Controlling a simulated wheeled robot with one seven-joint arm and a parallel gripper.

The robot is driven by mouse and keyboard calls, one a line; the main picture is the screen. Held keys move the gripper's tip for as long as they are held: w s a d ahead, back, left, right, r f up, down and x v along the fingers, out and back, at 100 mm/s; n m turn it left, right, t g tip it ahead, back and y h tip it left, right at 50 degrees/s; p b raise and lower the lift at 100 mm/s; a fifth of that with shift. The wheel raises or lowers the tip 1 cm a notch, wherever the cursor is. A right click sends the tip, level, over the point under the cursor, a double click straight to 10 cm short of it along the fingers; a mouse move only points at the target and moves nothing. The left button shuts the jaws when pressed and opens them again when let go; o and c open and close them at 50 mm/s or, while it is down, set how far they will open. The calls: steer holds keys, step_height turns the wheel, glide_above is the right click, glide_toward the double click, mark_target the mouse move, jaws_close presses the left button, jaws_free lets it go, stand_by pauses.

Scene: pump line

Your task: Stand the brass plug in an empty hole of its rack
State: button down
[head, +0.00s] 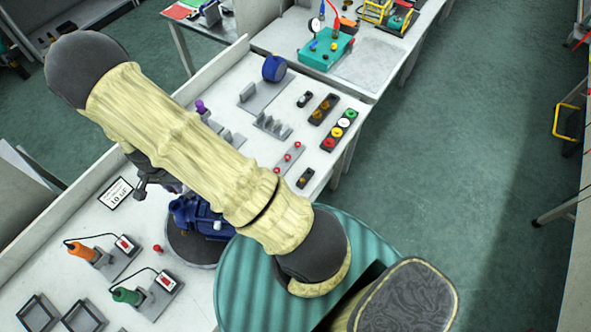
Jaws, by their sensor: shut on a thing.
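My gripper (147,184) shows only in part, as dark pieces below my arm over the left side of the bench. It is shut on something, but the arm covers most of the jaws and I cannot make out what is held. A black rack (323,108) with brass-coloured round tops stands at the back right of the bench. A smaller dark block (305,178) with one brass-coloured spot lies near the right edge. I cannot tell which is the plug's rack or which holes are empty.
A block with red, yellow and green caps (339,130) stands near the right edge. A row of red knobs (289,158) lies nearer. A blue pump (198,215) sits on a dark round plate. Orange (82,251) and green (127,296) tools stand front left. My arm hides the bench middle.

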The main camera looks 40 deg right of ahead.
stand_by(0.3)
steer(key=shift+w+d+b, duration=0.2)
steer(key=shift+w+b, duration=0.1)
steer(key=w+d+r+n+b, duration=0.3)
steer(key=w+d+n+b, duration=0.3)
steer(key=d, duration=0.3)
steer(key=shift+d+b, duration=0.25)
steer(key=shift+b, duration=0.25)
steer(key=shift+w+a+f, duration=0.1)
steer(key=shift+w, duration=0.05)
